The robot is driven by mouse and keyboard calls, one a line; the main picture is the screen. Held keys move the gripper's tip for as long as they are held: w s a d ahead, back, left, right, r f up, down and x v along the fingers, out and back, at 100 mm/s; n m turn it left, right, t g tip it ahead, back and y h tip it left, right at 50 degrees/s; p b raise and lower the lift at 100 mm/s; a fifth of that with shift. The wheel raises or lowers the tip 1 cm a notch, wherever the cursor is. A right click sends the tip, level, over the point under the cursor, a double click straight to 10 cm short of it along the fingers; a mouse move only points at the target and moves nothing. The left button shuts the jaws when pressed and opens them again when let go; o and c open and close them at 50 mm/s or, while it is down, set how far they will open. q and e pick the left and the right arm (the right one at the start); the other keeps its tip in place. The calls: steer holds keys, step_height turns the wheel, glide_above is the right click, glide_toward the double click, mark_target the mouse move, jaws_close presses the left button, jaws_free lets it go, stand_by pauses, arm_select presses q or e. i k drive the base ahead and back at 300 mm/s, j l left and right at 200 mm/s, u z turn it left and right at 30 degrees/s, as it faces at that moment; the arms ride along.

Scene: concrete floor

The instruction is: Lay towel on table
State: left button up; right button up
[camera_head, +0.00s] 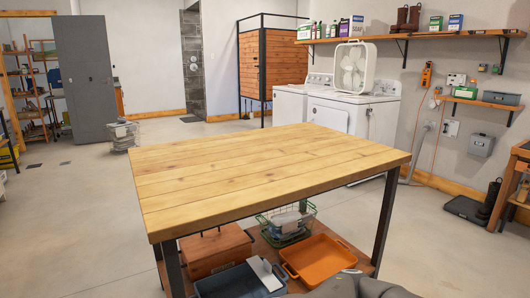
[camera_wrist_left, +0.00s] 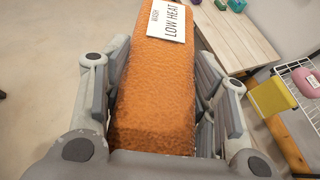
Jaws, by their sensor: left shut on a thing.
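A thick orange folded towel (camera_wrist_left: 152,95) with a white "WASH LOW HEAT" label (camera_wrist_left: 167,20) fills the middle of the left wrist view. My left gripper (camera_wrist_left: 155,72) is shut on it, with grey fingers along both sides. Neither the towel nor my left gripper shows in the head view.
Under the table are a brown box (camera_head: 215,252), a blue-grey bin (camera_head: 235,282), a green wire basket (camera_head: 287,222) and an orange tray (camera_head: 318,258). A washer and dryer (camera_head: 330,112) stand behind. In the left wrist view, a wooden surface (camera_wrist_left: 235,38) holds small items.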

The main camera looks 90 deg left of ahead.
mark_target(273, 155)
steer(key=u, duration=1.8)
